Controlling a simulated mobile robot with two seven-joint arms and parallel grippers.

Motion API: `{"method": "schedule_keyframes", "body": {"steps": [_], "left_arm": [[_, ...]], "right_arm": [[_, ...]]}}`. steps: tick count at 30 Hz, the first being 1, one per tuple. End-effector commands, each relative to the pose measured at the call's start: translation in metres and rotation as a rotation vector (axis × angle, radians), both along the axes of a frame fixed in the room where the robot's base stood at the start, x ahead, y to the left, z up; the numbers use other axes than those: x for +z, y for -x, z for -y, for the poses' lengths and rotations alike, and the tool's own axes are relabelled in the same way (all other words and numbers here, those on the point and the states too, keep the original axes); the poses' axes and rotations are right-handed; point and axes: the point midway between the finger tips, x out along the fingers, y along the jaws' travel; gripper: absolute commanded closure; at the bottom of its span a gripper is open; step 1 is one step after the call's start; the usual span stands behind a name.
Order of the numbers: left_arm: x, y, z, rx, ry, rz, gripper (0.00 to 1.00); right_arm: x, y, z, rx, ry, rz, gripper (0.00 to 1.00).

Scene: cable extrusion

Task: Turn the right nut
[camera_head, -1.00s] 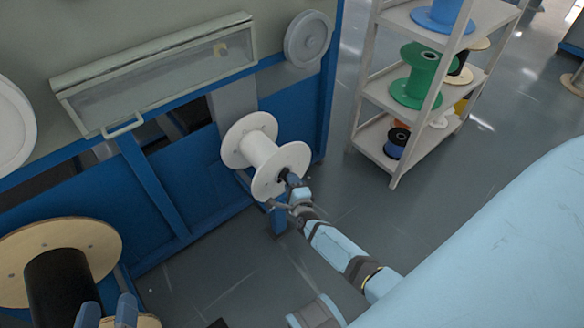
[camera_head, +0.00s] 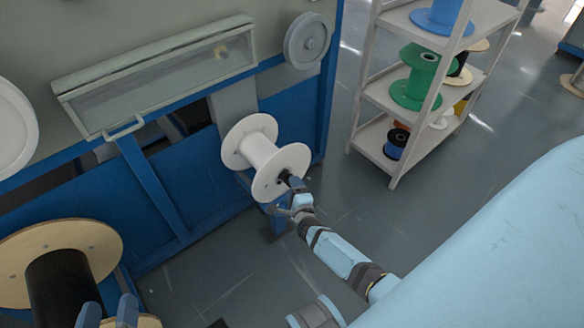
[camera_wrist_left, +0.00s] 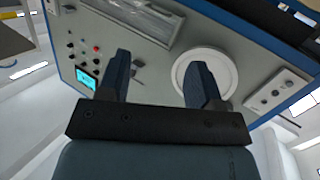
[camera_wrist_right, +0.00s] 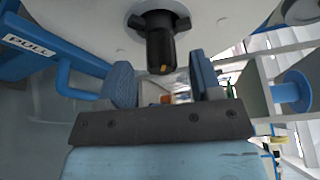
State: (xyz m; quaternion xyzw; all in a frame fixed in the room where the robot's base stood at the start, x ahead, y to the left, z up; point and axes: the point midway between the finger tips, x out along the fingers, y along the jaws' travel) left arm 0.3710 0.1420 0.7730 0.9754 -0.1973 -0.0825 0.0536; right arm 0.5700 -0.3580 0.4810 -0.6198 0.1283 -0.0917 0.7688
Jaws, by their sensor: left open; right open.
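The right nut (camera_wrist_right: 158,20) is a dark winged piece around a black shaft at the centre of the white spool's flange in the right wrist view. The white spool (camera_head: 262,152) is mounted on the blue machine in the head view. My right gripper (camera_wrist_right: 162,82) is open, and the shaft end shows between and beyond its two blue fingers; I cannot tell whether they touch it. In the head view my right gripper (camera_head: 291,187) is at the spool's near flange and partly covers the nut. My left gripper (camera_wrist_left: 160,75) is open and empty, at the lower left of the head view.
A wooden-flanged reel with a black core (camera_head: 60,262) is at the lower left. A shelf rack (camera_head: 395,175) with several spools stands at the right. A blue handle marked PULL (camera_wrist_right: 62,72) is left of my right gripper.

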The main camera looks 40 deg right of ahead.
Motion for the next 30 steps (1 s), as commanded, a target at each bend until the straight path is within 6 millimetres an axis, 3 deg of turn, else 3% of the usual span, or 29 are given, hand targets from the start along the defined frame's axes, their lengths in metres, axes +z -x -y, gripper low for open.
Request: {"method": "schedule_keyframes", "body": {"steps": [1, 3, 9, 15, 21, 30], "left_arm": [[-0.017, 0.007, -0.005, 0.012, -0.028, -0.069, 0.41], [-0.031, 0.012, -0.011, 0.023, -0.059, -0.128, 0.41], [-0.055, 0.023, -0.025, 0.042, -0.126, -0.248, 0.41], [-0.062, 0.027, -0.03, 0.048, -0.152, -0.288, 0.41], [-0.063, 0.027, -0.03, 0.049, -0.155, -0.291, 0.41], [-0.063, 0.027, -0.03, 0.049, -0.155, -0.29, 0.41]], "right_arm": [[0.005, 0.011, -0.003, 0.0, -0.001, -0.002, 0.41], [0.006, 0.026, -0.008, 0.001, 0.0, -0.003, 0.41], [0.01, 0.07, -0.022, 0.0, 0.0, -0.001, 0.41], [0.012, 0.101, -0.032, 0.0, -0.001, 0.001, 0.41], [0.012, 0.113, -0.036, 0.0, -0.001, 0.001, 0.41], [0.011, 0.114, -0.036, 0.0, 0.0, 0.002, 0.41]]}}
